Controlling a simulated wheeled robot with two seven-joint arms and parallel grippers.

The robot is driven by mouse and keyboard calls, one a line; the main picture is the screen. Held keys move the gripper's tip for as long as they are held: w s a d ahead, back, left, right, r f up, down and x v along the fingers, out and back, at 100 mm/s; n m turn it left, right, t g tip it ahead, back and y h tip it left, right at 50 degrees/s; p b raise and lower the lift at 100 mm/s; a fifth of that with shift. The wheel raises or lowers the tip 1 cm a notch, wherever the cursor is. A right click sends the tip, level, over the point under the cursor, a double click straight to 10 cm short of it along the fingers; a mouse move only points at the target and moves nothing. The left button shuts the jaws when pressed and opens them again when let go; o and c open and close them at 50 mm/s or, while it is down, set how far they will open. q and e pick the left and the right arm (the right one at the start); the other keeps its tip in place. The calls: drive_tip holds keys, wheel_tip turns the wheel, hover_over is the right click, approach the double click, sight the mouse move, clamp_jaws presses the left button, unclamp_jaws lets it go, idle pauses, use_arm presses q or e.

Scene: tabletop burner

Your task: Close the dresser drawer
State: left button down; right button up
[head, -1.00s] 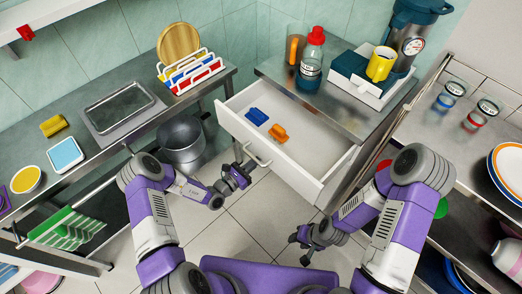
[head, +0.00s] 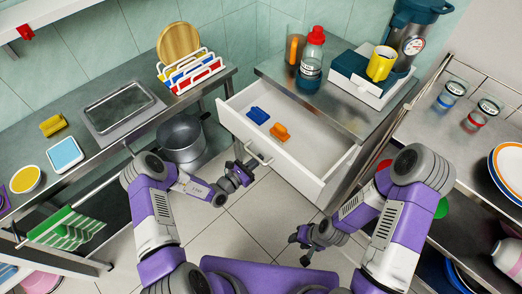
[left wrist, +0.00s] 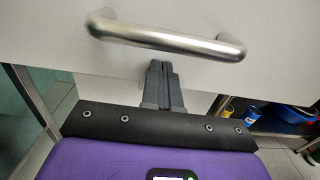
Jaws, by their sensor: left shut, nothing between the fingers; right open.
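The white dresser drawer (head: 305,158) is pulled out under the metal-topped dresser (head: 330,90). A blue item (head: 258,115) and an orange item (head: 280,132) lie inside. The bar handle (head: 258,153) is on its front; it also shows across the top of the left wrist view (left wrist: 165,38). My left gripper (head: 248,170) is by the drawer front near the handle. In the left wrist view its fingers (left wrist: 161,68) are shut and empty, pointing at the white front just below the handle; contact is unclear. My right gripper (head: 298,246) is open and empty, low, away from the drawer.
A steel pot (head: 182,140) stands left of the drawer, beneath the edge of the left counter (head: 110,130). A bottle (head: 311,62), a yellow mug (head: 381,64) and a box stand on the dresser top. A shelf rack (head: 440,140) is on the right. Tiled floor is clear below the drawer.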

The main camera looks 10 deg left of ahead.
use_arm(q)
drive_tip(key=shift+w+d, duration=0.2)
drive_tip(key=shift+w, duration=0.05)
drive_tip(key=shift+b+x, duration=0.75)
drive_tip(key=shift+x, duration=1.75)
drive_tip(key=b, duration=0.2)
approach(291, 132)
drive_tip(key=shift+x, duration=5)
drive_tip(key=shift+d+r, duration=0.1)
drive_tip(key=shift+r, duration=0.1)
